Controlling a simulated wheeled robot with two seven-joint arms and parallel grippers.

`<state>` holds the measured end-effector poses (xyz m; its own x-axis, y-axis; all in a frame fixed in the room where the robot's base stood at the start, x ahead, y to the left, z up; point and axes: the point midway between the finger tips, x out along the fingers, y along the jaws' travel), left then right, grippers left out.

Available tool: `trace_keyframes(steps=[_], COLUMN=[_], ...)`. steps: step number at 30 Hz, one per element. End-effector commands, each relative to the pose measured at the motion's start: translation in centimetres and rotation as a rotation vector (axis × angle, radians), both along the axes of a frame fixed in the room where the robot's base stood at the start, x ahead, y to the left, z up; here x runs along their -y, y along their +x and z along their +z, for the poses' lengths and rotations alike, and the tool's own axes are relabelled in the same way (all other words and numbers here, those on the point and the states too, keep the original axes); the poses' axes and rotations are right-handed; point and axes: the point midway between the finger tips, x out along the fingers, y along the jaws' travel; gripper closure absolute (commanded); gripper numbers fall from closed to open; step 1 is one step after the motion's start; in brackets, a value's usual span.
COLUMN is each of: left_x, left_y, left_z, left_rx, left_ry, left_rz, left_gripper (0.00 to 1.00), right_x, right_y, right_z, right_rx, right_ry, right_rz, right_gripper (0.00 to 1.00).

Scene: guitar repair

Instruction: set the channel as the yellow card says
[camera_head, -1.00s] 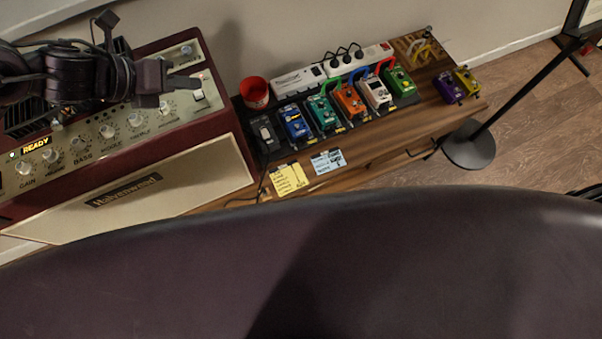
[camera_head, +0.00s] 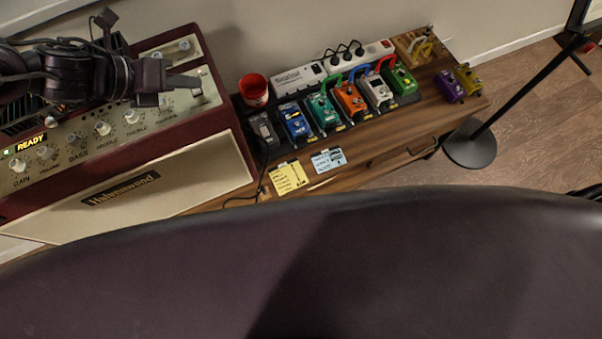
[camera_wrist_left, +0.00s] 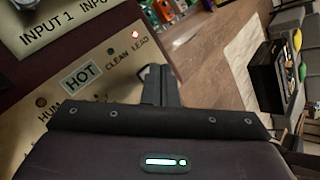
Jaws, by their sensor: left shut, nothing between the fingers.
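The maroon amplifier (camera_head: 200,140) stands at the left with a cream panel of knobs and a lit READY display (camera_head: 31,143). My left gripper (camera_head: 190,84) is shut and empty over the right end of the panel. In the left wrist view its fingers (camera_wrist_left: 160,85) are together beside the CLEAN (camera_wrist_left: 117,58) and LEAD (camera_wrist_left: 139,45) labels. A small red light (camera_wrist_left: 135,34) glows by LEAD. The channel switch is not clear; my gripper may cover it. The yellow card (camera_head: 288,178) lies on the bench; its writing is too small to read. My right gripper is out of view.
A red cup (camera_head: 254,91), a row of coloured pedals (camera_head: 350,98) and a power strip (camera_head: 375,53) are on the wooden bench (camera_head: 385,140). A blue card (camera_head: 328,159) lies beside the yellow one. A round stand base (camera_head: 470,150) is on the floor at right.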

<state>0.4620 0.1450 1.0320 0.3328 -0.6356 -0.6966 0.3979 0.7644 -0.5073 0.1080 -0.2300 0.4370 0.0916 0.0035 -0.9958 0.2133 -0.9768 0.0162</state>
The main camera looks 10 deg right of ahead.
Motion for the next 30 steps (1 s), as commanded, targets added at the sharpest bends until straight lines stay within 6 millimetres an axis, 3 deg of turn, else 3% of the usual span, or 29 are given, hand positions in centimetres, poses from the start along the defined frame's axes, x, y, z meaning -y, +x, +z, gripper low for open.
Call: trace_keyframes(steps=[11, 30], left_x=[0.0, 0.0], left_y=[0.0, 0.0], left_z=[-0.3, 1.1], left_rx=[-0.001, 0.000], left_ry=[0.000, 0.000], left_rz=[-0.001, 0.000], left_gripper=[1.00, 1.00], right_x=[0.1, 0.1], right_y=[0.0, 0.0], right_z=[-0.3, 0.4], right_rx=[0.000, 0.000], right_ry=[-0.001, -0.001], right_rz=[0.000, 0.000], right_gripper=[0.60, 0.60])
